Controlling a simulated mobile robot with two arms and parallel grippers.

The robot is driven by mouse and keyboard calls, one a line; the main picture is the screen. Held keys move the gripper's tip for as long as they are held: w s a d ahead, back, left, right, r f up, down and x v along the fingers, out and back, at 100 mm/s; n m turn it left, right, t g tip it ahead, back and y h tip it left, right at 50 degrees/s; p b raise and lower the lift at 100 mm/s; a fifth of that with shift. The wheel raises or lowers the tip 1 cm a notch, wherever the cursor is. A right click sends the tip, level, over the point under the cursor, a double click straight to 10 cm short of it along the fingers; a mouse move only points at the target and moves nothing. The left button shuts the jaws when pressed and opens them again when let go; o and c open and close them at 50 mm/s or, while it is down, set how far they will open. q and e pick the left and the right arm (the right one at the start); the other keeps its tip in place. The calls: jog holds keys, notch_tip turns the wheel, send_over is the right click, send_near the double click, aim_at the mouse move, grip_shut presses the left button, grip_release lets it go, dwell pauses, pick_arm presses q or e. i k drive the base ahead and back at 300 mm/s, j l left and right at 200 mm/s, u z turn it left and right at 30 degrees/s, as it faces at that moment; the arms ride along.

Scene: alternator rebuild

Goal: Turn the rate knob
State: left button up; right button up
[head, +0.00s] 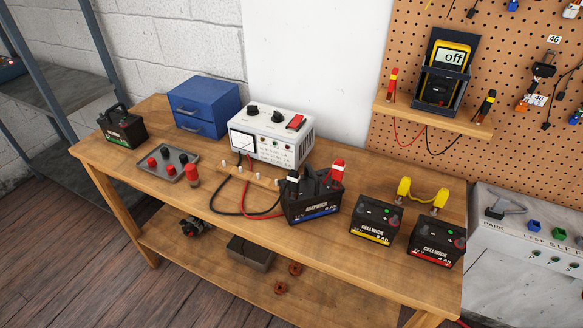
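A white charger-like box (275,135) stands at the back of the wooden bench, left of the pegboard. Its top carries a black knob (252,110), a second dark knob (278,116) and a red switch (296,122). The labels are too small to read, so I cannot tell which knob is the rate knob. The front has a meter (243,141) and several small lamps or jacks. Neither of my grippers is in view.
On the bench (290,245), a battery with cable clamps (312,200) stands close in front of the box. Two more batteries (374,220) (436,240) stand to the right. A blue drawer cabinet (204,106), a tray (168,168) and a dark battery (122,126) are left.

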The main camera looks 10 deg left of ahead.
aim_at(253, 111)
jog(key=i+j+u, duration=0.2)
jog(key=j, duration=0.2)
jog(key=i+j+u, duration=0.2)
jog(key=j, duration=0.15)
jog(key=i+j+u, duration=0.25)
jog(key=k+j, duration=0.1)
